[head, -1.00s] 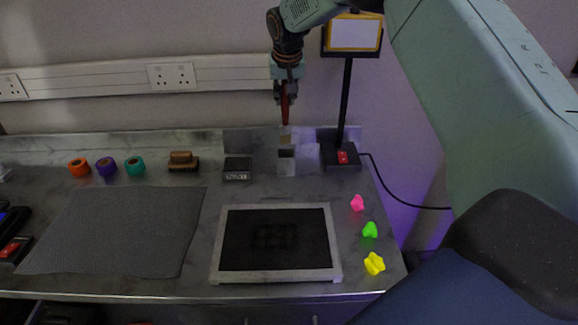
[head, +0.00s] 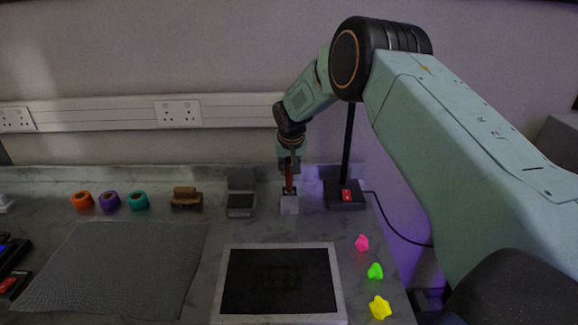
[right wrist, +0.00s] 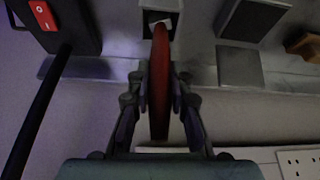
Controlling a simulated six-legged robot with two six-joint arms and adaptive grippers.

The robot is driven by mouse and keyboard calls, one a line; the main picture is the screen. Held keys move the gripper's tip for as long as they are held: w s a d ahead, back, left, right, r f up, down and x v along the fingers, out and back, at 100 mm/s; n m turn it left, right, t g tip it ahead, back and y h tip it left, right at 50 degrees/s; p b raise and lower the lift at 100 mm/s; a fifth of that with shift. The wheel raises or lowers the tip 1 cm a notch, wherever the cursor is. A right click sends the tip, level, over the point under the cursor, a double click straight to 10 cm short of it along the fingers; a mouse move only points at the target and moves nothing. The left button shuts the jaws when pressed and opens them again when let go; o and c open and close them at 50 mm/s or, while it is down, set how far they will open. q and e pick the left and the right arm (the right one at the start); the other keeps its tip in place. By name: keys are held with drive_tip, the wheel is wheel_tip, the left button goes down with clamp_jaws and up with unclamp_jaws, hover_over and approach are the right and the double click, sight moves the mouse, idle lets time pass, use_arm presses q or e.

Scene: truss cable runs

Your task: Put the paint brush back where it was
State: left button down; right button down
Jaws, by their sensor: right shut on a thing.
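The paint brush (head: 289,184) has a red handle and hangs upright from my right gripper (head: 288,170). In the right wrist view the fingers (right wrist: 159,90) are closed on both sides of the red handle (right wrist: 160,60). The brush's lower end is at the mouth of a small grey square holder (head: 289,205); in the right wrist view the pale bristle tip shows at the dark opening of the holder (right wrist: 145,5). How deep it sits inside is hard to tell. My left gripper is not in view.
A black stand base with a red switch (head: 347,195) and pole is just right of the holder. A small dark box (head: 241,204) and a wooden brush (head: 186,198) stand to the left. A framed black panel (head: 228,300) lies in front.

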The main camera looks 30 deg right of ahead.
drive_tip(key=shift+a+r, duration=0.15)
drive_tip(key=shift+s+d+f, duration=0.15)
drive_tip(key=shift+d+f, duration=0.1)
drive_tip(key=c, duration=1.6)
unclamp_jaws()
drive_tip(key=shift+d, duration=0.1)
drive_tip(key=o, duration=0.4)
drive_tip(key=shift+a, duration=0.2)
drive_tip(key=shift+r, duration=0.1)
drive_tip(key=shift+s+d+r, duration=0.1)
drive_tip(key=shift+r, duration=0.55)
drive_tip(key=v, duration=1)
drive_tip(key=shift+s+a+r+b, duration=0.15)
drive_tip(key=shift+a+r+b, duration=0.15)
drive_tip(key=shift+r, duration=0.05)
